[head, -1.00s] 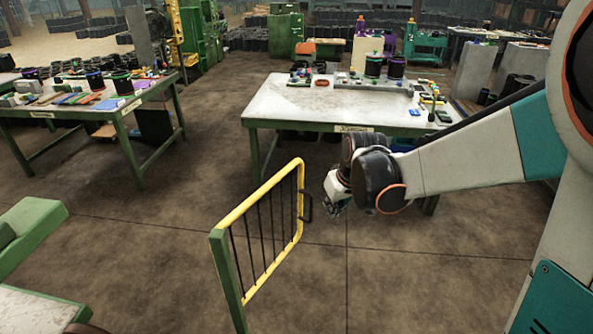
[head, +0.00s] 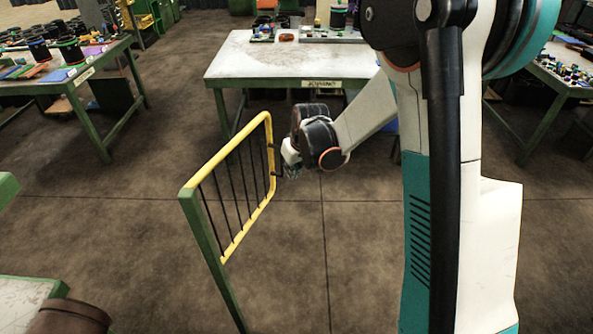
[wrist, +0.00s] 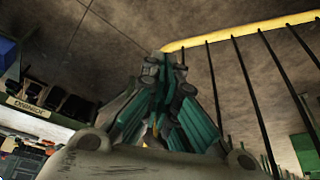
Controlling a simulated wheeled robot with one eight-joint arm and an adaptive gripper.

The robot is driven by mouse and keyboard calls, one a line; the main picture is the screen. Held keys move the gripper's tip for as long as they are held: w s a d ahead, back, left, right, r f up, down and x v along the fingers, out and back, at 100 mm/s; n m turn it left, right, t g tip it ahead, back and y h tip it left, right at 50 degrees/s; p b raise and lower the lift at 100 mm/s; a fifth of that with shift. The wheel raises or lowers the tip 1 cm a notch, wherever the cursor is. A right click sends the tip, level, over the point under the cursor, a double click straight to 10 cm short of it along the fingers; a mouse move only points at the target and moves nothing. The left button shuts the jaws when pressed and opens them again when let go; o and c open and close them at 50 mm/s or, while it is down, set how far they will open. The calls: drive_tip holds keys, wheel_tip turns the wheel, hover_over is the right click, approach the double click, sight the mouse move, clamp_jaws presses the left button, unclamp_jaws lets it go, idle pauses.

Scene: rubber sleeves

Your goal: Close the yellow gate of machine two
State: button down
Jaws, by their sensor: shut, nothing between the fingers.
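The yellow gate (head: 232,153) is a yellow tube frame with thin black bars, hung on a green post (head: 212,255). It stands out from the post toward the back table, with a small dark handle at its far end. My gripper (head: 290,172) is at that far end, on the gate's right side, close to the handle. In the wrist view my gripper (wrist: 168,75) is shut with nothing in its fingers, and the yellow gate (wrist: 245,27) runs beside and beyond the fingertips. I cannot tell whether the fingers touch the gate or handle.
A green-legged table (head: 290,60) stands behind the gate. Another table (head: 75,80) with parts is at left, and one (head: 565,85) at right. Green machine parts (head: 8,188) and a brown cylinder (head: 68,318) edge the lower left. The floor around the gate is clear.

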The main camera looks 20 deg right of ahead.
drive_tip(key=shift+w+a, duration=0.2)
drive_tip(key=shift+w, duration=0.75)
